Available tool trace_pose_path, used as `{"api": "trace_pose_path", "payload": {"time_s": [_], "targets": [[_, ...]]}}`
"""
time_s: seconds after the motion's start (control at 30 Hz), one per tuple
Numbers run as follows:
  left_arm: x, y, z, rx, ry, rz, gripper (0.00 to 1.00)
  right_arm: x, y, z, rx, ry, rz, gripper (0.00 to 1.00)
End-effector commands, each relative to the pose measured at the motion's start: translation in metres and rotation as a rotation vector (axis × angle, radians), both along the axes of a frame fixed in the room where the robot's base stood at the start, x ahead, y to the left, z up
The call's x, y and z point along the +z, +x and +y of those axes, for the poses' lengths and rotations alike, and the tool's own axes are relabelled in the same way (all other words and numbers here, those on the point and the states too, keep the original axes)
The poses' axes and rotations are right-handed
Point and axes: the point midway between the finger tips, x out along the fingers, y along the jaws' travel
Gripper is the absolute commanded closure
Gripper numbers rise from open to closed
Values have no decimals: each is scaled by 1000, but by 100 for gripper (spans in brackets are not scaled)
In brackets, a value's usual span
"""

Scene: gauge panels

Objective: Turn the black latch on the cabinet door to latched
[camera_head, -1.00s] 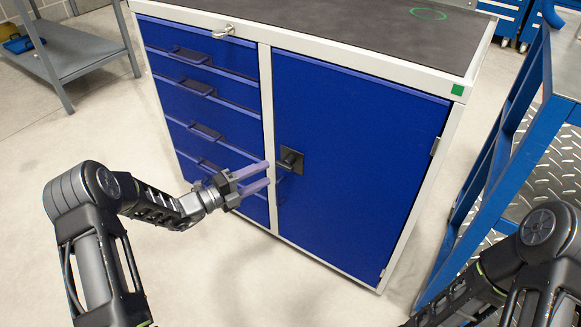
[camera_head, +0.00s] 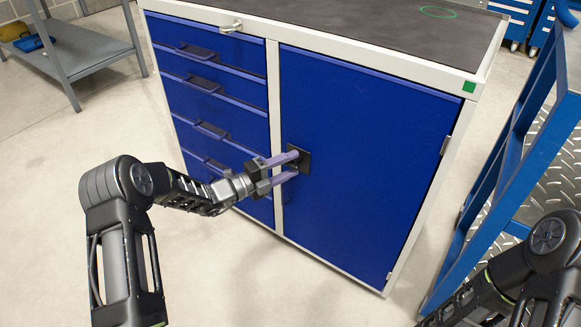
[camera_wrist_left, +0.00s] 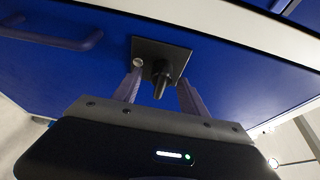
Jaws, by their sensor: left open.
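The black latch (camera_head: 303,157) sits on a square black plate at the left edge of the blue cabinet door (camera_head: 365,150). In the left wrist view the latch (camera_wrist_left: 161,78) has a short black handle between my two fingers, with a gap on each side. My left gripper (camera_head: 295,165) is open at the latch, its purple fingers reaching to the plate and partly hiding the handle. The left gripper also shows in the wrist view (camera_wrist_left: 160,90). Whether a finger touches the handle I cannot tell. My right gripper is out of view; only part of that arm shows.
Blue drawers with dark handles (camera_head: 212,130) are left of the door. A blue-framed rack (camera_head: 510,165) stands close on the right. A grey shelf (camera_head: 85,50) stands back left.

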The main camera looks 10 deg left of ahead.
Motion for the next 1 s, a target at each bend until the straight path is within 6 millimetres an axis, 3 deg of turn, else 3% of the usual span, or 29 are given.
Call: {"api": "trace_pose_path", "payload": {"time_s": [0.37,0.9,1.0], "targets": [[1,5,-4,1,1,-1,51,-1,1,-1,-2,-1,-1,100],[0,4,-4,1,1,-1,95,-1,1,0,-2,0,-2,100],[0,4,-4,1,1,-1,100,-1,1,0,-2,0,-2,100]]}}
